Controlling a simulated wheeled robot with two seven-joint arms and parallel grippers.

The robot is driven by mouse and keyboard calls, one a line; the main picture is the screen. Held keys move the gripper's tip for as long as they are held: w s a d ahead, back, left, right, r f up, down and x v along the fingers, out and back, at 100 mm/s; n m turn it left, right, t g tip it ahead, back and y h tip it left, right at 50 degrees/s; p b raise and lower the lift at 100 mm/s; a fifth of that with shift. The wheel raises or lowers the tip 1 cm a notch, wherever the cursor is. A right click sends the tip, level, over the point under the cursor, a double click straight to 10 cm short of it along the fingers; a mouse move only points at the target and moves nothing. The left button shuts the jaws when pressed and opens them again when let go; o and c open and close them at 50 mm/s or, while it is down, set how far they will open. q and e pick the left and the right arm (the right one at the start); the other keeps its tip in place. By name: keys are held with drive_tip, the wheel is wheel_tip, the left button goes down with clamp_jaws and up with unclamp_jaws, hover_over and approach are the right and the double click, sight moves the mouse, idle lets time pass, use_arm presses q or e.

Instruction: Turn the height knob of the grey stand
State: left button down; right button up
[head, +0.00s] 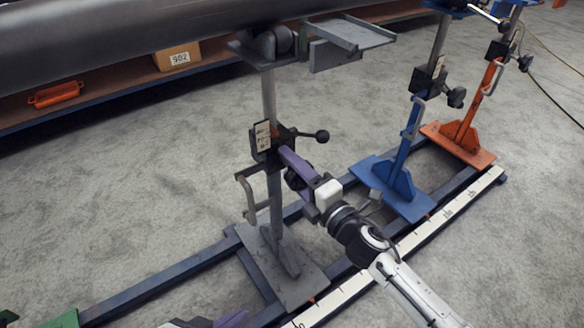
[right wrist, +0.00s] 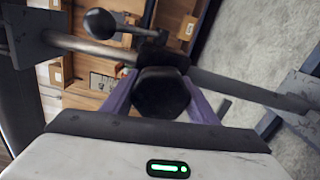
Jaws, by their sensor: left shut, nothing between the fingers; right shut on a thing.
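The grey stand (head: 270,97) stands upright on its grey base plate (head: 285,280), carrying a dark collar with a ball-ended lever (head: 322,136). My right gripper (head: 297,172) reaches the collar from the lower right. Its purple fingers are shut on the black height knob (right wrist: 162,93), one finger on each side, as the right wrist view shows. In the head view the knob is mostly hidden by the fingers. Only a purple and dark part of my left gripper (head: 232,319) shows at the bottom edge; it is shut and empty, away from the stand.
A large dark pipe (head: 130,35) runs overhead at the left. A blue stand (head: 403,150) and an orange stand (head: 470,125) stand to the right on the same rail frame. A scale strip (head: 450,215) runs along its front. Grey floor is open at the left.

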drive_tip(key=shift+f+n, duration=0.1)
drive_tip(key=shift+n, duration=0.7)
use_arm(q)
drive_tip(key=shift+d+f, duration=0.1)
use_arm(e)
drive_tip(key=shift+n, duration=0.3)
use_arm(q)
drive_tip(key=shift+w+d+r, duration=0.1)
drive_tip(key=shift+r, duration=0.1)
use_arm(e)
drive_tip(key=o, duration=1)
drive_tip(key=shift+o, duration=0.2)
use_arm(q)
drive_tip(key=shift+f, duration=0.1)
use_arm(e)
drive_tip(key=shift+d, duration=0.1)
use_arm(q)
drive_tip(key=shift+s+a+r+t+p, duration=0.2)
drive_tip(key=shift+a+r+t+p, duration=0.3)
drive_tip(key=shift+p, duration=0.3)
use_arm(e)
drive_tip(key=v, duration=1)
drive_tip(key=shift+s, duration=0.15)
